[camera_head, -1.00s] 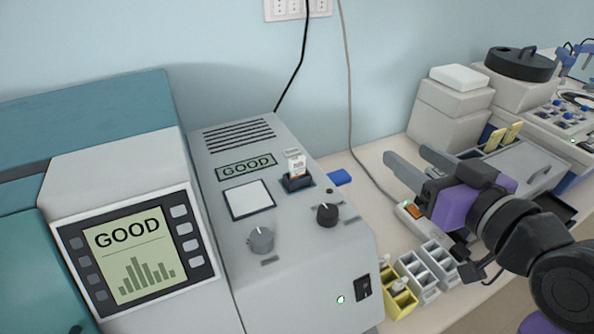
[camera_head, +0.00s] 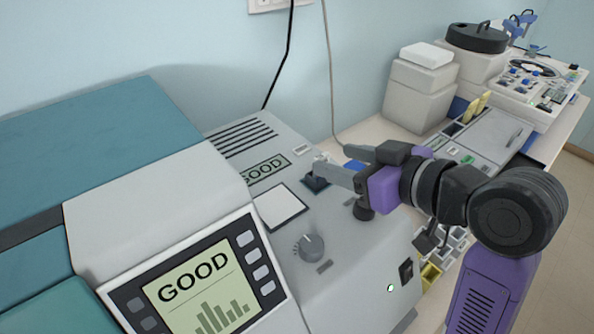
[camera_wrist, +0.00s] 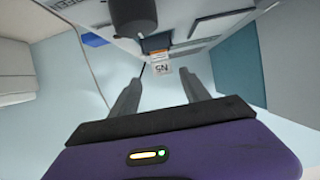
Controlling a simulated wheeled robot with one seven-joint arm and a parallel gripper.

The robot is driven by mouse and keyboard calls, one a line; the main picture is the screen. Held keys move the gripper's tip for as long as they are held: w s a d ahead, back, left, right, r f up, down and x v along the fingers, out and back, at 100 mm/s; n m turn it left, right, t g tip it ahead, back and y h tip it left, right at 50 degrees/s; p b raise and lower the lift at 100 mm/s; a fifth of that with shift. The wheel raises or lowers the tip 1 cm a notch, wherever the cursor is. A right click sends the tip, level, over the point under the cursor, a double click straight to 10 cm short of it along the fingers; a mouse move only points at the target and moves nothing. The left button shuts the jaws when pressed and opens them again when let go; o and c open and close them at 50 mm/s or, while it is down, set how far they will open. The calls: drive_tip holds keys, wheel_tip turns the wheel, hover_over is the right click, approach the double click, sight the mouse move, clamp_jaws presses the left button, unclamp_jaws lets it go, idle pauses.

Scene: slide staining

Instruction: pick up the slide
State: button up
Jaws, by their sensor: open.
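The slide (camera_wrist: 162,69) is a small white piece with an orange band and dark print, standing in a black holder (camera_head: 316,184) on top of the grey machine. In the head view my gripper covers the slide. The holder also shows in the wrist view (camera_wrist: 155,43). My gripper (camera_head: 335,158) is open and empty, with its fingers reaching left over the machine at the holder. In the wrist view the slide appears between the lines of the two fingertips (camera_wrist: 161,80) and just past them. I cannot tell how far it is from the fingers.
The grey machine (camera_head: 345,250) has a dial (camera_head: 308,247), a white pad (camera_head: 280,207) and a GOOD display. A teal-and-white machine with a GOOD screen (camera_head: 205,295) stands at left. A blue block (camera_head: 354,165) lies behind my gripper. Racks and trays stand at right.

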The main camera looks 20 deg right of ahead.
sight(320, 156)
drive_tip(key=x, duration=0.7)
drive_tip(key=shift+w+a, duration=0.25)
drive_tip(key=shift+a, duration=0.1)
clamp_jaws()
